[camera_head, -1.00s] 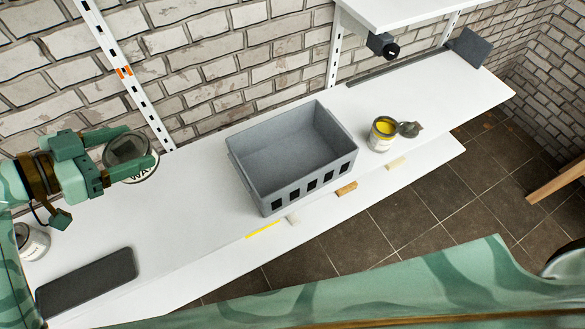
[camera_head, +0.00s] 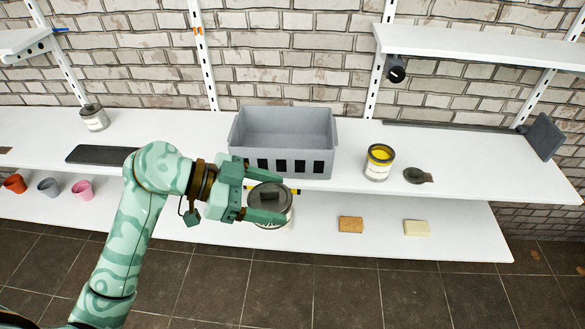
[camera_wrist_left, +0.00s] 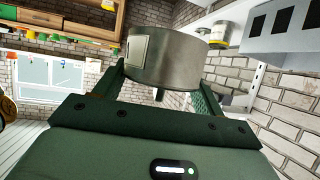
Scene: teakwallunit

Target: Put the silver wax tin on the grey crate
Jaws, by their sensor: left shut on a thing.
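The silver wax tin (camera_head: 284,216) has a dark lid with a block-like knob and sits between the fingers of my left gripper (camera_head: 267,198). The gripper is shut on it, and the fingers hide part of its side. In the left wrist view the tin (camera_wrist_left: 172,60) shows as a metal cylinder with a pale label. The grey crate (camera_head: 318,165) stands upright on the upper white shelf, open at the top, with dark slots in its front wall. The held tin is in front of the crate and apart from it. My right gripper is not in view.
A yellow paint tin (camera_head: 378,166) and a dark round item (camera_head: 416,176) stand right of the crate. A dark mat (camera_head: 102,154) and another tin (camera_head: 94,118) are left. Sponges (camera_head: 350,224) and several cups (camera_head: 48,187) sit on the lower shelf.

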